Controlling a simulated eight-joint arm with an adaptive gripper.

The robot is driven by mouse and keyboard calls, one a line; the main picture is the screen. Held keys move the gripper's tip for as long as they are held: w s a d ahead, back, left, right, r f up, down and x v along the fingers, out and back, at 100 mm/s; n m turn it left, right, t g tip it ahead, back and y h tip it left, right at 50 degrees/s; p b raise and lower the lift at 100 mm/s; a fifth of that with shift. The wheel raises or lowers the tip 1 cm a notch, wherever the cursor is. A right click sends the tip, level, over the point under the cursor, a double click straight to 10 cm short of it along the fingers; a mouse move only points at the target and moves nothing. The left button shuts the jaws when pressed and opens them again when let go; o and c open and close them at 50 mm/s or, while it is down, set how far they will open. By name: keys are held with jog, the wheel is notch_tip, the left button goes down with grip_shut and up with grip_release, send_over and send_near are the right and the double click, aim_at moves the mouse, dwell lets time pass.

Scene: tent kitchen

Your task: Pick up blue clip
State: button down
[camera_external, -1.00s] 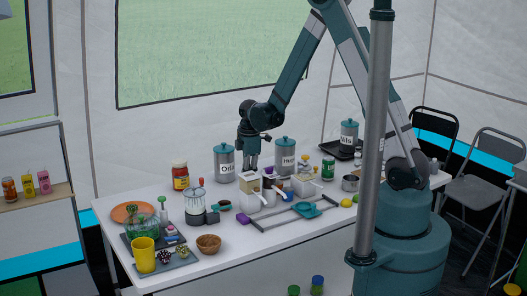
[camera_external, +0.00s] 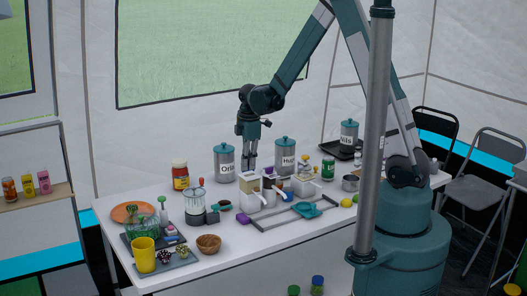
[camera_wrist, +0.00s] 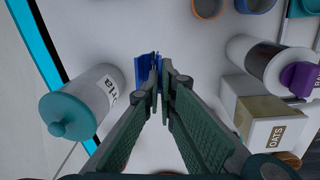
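The blue clip (camera_wrist: 143,70) shows in the wrist view at my fingertips, with part of it between them and part sticking out to the left. My gripper (camera_wrist: 160,80) has its fingers drawn nearly together, and they appear closed on the clip. In the external view my gripper (camera_external: 250,164) points down behind the white boxes, just right of the left canister. The clip is too small or hidden to make out there.
A canister with a teal lid (camera_wrist: 70,114) stands close on the left in the wrist view. An oats box (camera_wrist: 270,125) and a jar with a purple lid (camera_wrist: 262,60) stand on the right. A red-lidded jar (camera_external: 180,176) is left of the canisters.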

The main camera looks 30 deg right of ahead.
jog(key=shift+r, duration=1.95)
